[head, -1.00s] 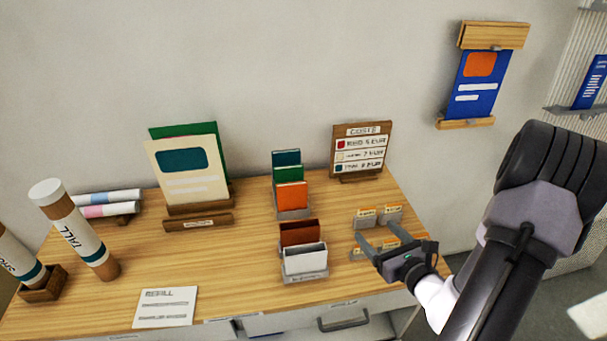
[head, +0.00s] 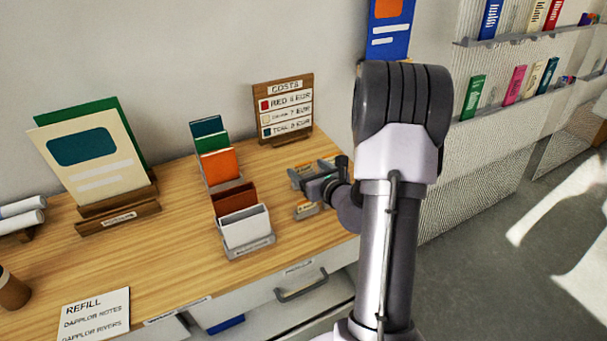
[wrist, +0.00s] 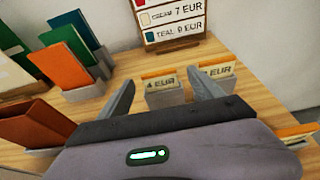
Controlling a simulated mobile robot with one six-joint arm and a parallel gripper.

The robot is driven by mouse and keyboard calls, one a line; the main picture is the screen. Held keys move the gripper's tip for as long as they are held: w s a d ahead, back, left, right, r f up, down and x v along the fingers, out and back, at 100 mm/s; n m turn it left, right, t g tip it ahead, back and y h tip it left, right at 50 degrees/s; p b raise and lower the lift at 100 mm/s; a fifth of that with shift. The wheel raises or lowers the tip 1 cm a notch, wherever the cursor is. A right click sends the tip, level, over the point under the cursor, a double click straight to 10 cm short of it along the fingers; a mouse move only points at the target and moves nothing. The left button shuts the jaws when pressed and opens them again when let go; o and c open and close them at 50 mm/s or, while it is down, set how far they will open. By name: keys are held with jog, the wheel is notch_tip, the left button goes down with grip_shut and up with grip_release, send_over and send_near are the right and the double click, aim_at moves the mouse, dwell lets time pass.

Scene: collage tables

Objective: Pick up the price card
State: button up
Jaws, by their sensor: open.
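Several small price cards with orange tops stand in grey holders at the table's right. In the wrist view, a card reading "4 EUR" (wrist: 160,81) stands ahead between my fingers, and a second EUR card (wrist: 217,72) stands ahead of the right finger, its number partly hidden. Another card (wrist: 297,133) shows at the right edge. My gripper (wrist: 164,86) is open and empty, with its fingers apart and pointing toward the back cards. In the head view my gripper (head: 304,173) hides part of the cards; a front card (head: 306,207) shows below it.
A wooden COSTS board (head: 285,108) stands behind the cards. A rack of coloured cards (head: 221,164) and a holder with brown and white cards (head: 243,229) stand left of my gripper. A REFILL sheet (head: 95,316) lies at the front left. Bare tabletop (head: 170,250) lies between.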

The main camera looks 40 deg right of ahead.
aim_at(304, 167)
jog(key=x, duration=0.3)
jog(key=shift+w+f, duration=0.1)
jog(key=shift+f, duration=0.05)
jog(key=shift+c, duration=0.3)
jog(key=c, duration=1.3)
